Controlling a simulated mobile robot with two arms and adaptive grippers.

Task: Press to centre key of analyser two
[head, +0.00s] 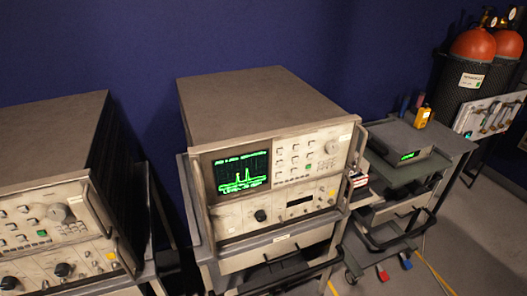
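A grey bench analyser (260,105) stands on a cart in the middle of the head view. Its lit screen (242,172) shows a green trace with two peaks and small text. Right of the screen is a block of pale keys (294,148), with one green key (308,167) low on the right. A round knob (332,146) is beside the keys. A second analyser (50,140) is cut off at the left edge. It also has keys and a knob. The key labels are too small to read, and I cannot tell which analyser is number two. Neither gripper is in view.
A lower cart (408,170) at the right carries a small box (405,140) with a green display and a yellow handheld device (422,117). Orange gas cylinders (472,45) stand behind it. A dark gap separates the two analysers. Floor is clear at the lower right.

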